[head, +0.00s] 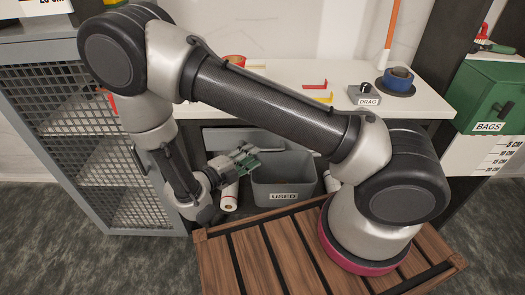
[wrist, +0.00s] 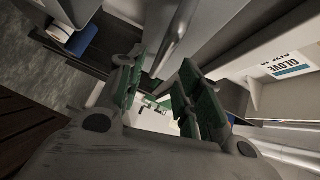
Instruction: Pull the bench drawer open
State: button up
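The grey bench drawer (head: 222,137) is under the white bench top (head: 285,75) in the head view, partly hidden behind my arm. It looks shut. My gripper (head: 243,158), with green finger pads, is low in front of the drawer. In the wrist view my gripper (wrist: 162,72) is open, with its two fingers well apart. A silver bar, which looks like the drawer handle (wrist: 180,35), runs down towards the gap between the fingertips. I cannot tell whether it lies between them or just beyond. No grip on it shows.
A grey bin marked USED (head: 283,181) stands under the bench, close right of my gripper, with a paper roll (head: 228,200) beside it. A mesh cabinet (head: 85,130) stands left. A slatted wooden platform (head: 290,255) lies in front.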

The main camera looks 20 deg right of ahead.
aim_at(263, 150)
jog(key=x, duration=0.6)
jog(key=shift+d, duration=0.1)
grip_shut()
